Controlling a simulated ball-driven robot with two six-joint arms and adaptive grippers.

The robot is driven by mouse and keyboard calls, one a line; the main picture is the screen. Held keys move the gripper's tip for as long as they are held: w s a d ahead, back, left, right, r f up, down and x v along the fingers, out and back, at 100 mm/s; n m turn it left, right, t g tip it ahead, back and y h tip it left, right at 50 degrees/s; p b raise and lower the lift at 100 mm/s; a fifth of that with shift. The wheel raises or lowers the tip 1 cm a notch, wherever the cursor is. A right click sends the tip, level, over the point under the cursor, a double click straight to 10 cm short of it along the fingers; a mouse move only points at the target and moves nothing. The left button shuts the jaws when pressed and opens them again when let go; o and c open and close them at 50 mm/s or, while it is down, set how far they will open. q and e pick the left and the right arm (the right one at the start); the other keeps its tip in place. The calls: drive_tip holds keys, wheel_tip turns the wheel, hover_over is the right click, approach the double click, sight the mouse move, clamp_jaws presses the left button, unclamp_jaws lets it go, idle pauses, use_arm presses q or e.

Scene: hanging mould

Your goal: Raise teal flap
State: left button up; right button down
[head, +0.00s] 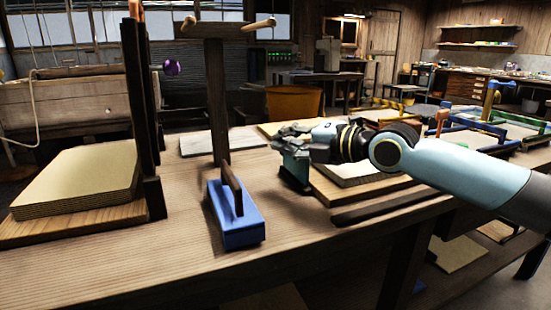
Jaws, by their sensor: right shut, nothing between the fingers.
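A small teal piece (295,165), which looks like the teal flap, stands upright on the workbench right of centre. Its top is partly hidden by my right gripper, and I cannot tell whether it is hinged. My right gripper (280,134) reaches in from the right, with its dark fingers pointing left just above the teal piece. The fingers are closed with nothing between them. I cannot tell whether they touch the teal piece. My left gripper is not in view.
A blue block (236,218) with an upright brown handle sits left of the teal piece. A dark T-shaped wooden stand (216,100) rises behind it. A stack of boards (82,180) lies at left beside dark posts. The bench front (130,265) is clear.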

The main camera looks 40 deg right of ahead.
drive_tip(key=shift+s+d+r+b, duration=0.1)
drive_tip(key=shift+d+r+b, duration=0.1)
drive_tip(key=shift+d, duration=0.15)
drive_tip(key=shift+s+d+r+b, duration=0.1)
drive_tip(key=shift+d+b, duration=0.1)
drive_tip(key=shift+d, duration=0.15)
idle(0.3)
